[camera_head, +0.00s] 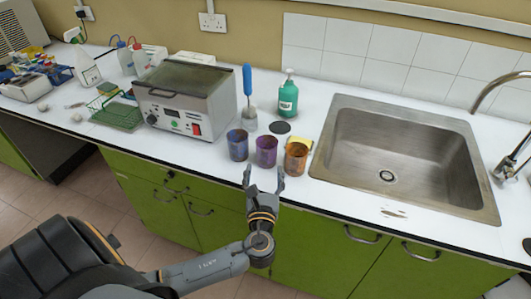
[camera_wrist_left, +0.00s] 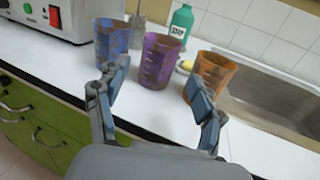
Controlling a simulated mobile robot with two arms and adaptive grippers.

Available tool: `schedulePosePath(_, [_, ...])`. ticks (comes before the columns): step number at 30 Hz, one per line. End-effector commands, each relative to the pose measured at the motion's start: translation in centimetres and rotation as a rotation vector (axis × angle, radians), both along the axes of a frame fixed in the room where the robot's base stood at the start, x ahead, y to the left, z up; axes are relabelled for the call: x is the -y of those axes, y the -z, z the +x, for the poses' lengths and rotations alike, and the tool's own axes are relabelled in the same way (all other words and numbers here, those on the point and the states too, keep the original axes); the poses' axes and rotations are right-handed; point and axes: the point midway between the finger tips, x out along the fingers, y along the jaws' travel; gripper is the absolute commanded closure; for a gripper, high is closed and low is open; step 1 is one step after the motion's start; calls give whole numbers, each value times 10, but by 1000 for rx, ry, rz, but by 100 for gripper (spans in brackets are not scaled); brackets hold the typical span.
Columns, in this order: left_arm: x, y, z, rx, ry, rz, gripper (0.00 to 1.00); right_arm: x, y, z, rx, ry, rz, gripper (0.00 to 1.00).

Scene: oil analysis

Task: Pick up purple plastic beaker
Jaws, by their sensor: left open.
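The purple plastic beaker (camera_head: 266,151) stands upright on the white counter, between a blue beaker (camera_head: 238,145) on its left and an orange beaker (camera_head: 296,158) on its right. My left gripper (camera_head: 263,178) is open and empty at the counter's front edge, its fingers pointing toward the purple beaker. In the left wrist view the purple beaker (camera_wrist_left: 159,61) shows between and beyond the two fingertips (camera_wrist_left: 158,88), apart from them. The blue beaker (camera_wrist_left: 111,40) is behind the left finger and the orange beaker (camera_wrist_left: 209,75) behind the right finger. My right gripper is not in view.
A metal water bath (camera_head: 187,98) stands left of the beakers. A green bottle (camera_head: 288,97), a blue-handled brush (camera_head: 248,90) and a dark round disc (camera_head: 280,127) are behind them. A steel sink (camera_head: 400,165) lies to the right. Bare counter (camera_head: 205,150) shows left of the blue beaker.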

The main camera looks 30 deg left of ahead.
Motion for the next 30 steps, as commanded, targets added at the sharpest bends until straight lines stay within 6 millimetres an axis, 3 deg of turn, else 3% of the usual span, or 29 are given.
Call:
schedulePosePath(7, [-25, -2, 40, 2, -2, -1, 32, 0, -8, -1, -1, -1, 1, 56])
schedulePosePath(14, [-34, -1, 54, 1, -2, -4, 32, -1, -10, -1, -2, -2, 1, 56])
schedulePosePath(24, [-55, -1, 92, 1, -2, -4, 32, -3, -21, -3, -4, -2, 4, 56])
schedulePosePath(30, [-57, 0, 96, 1, 0, -5, 32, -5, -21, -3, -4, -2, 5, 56])
